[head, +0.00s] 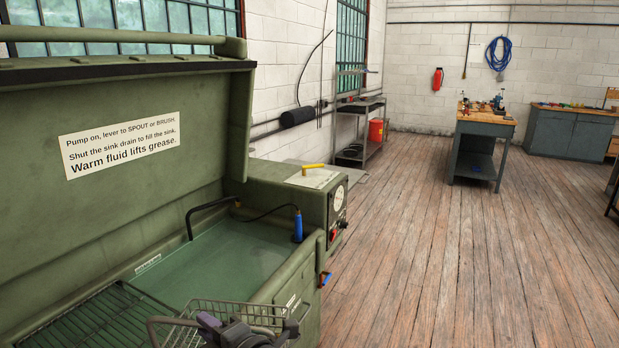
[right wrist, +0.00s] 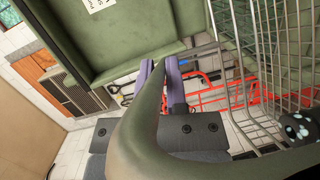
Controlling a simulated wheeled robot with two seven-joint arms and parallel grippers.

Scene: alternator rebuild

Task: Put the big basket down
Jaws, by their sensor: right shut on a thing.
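The big basket (head: 235,312) is a grey wire mesh basket at the bottom of the head view, by the front edge of the green parts washer's sink. In the right wrist view its wire wall (right wrist: 252,50) fills the right side. My right gripper (head: 212,323) has purple fingers, which also show in the right wrist view (right wrist: 160,75). It is shut on the basket's thick curved handle (right wrist: 148,110). A dark part with holes (right wrist: 298,128) shows through the wires. The basket's underside is hidden, so I cannot tell whether it touches anything. My left gripper is out of view.
The sink (head: 220,262) holds greenish fluid, with a wire rack (head: 95,318) at its left. The raised lid (head: 60,200) stands behind. A black spout (head: 200,212) and a blue-handled brush (head: 297,226) are at the sink's far end. Wooden floor at right is clear.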

